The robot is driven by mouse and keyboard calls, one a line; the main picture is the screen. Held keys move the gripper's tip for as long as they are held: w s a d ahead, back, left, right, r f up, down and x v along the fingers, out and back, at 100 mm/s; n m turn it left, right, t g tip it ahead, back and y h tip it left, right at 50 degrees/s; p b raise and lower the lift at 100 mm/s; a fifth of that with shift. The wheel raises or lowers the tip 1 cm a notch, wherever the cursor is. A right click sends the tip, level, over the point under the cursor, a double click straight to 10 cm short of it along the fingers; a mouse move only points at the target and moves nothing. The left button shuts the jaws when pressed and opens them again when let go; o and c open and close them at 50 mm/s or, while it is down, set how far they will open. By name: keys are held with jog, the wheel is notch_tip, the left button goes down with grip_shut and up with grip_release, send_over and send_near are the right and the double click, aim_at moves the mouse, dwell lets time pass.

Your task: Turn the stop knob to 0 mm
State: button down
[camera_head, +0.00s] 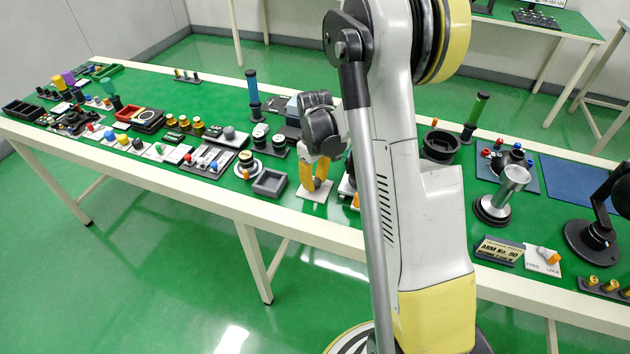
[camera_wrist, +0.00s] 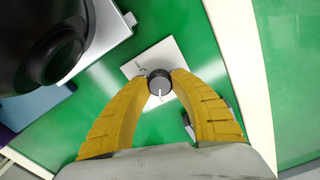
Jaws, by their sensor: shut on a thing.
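The stop knob (camera_wrist: 159,86) is a small dark round knob with a white pointer line, on a pale square plate (camera_wrist: 137,70). In the wrist view the pointer runs toward the bottom of the picture; the markings on the plate are too small to read. My gripper (camera_wrist: 160,80) has its two yellow fingers on either side of the knob, with the tips touching it. In the head view my gripper (camera_head: 316,184) reaches down to the plate (camera_head: 311,196) near the table's front edge, and its fingers partly hide the knob.
A grey square tray (camera_head: 269,189) stands just left of the plate. Several small devices and bottles crowd the green table further left. My arm hides part of the table to the right. The table's pale front edge (camera_wrist: 241,60) lies close to the plate.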

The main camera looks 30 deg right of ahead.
aim_at(315, 181)
dwell(0.4)
jog(key=c, duration=1.1)
grip_release()
jog(key=shift+o, duration=0.2)
notch_tip(315, 181, up, 12)
